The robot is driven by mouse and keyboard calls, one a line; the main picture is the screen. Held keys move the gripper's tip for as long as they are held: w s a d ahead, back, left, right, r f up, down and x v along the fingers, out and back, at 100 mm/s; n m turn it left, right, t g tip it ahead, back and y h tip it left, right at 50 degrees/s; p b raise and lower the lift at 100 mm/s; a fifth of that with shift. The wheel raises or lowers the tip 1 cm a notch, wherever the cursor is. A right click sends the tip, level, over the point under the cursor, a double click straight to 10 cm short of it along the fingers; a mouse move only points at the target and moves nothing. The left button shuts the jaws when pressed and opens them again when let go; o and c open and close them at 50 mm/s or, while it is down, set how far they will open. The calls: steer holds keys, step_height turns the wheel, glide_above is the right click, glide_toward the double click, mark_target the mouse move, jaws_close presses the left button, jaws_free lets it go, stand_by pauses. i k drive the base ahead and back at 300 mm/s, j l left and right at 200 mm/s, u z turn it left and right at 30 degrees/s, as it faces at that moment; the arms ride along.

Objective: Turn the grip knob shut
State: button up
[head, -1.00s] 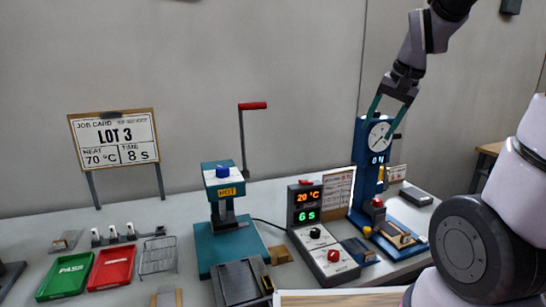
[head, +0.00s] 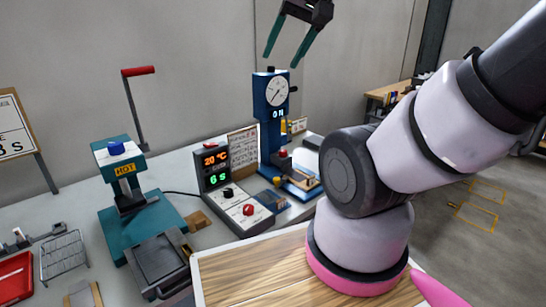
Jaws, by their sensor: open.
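I cannot tell which of these is the grip knob. My gripper (head: 282,60) is open and empty, with teal fingers pointing down. In the picture it is just above the tester's top; its depth is unclear. It appears to touch nothing.
The control box (head: 211,170) reads 20 °C and 6 s. The teal press (head: 121,170) with its red-tipped lever (head: 138,71) stands to the left. A red tray (head: 16,272) and wire rack (head: 63,257) lie farther left.

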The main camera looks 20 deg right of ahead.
mark_target(282, 152)
steer(key=i+l, duration=0.1)
steer(key=l, duration=0.3)
steer(key=i+l, duration=0.15)
steer(key=l, duration=0.25)
steer(key=i+l, duration=0.1)
steer(key=l, duration=0.3)
steer(key=u, duration=0.05)
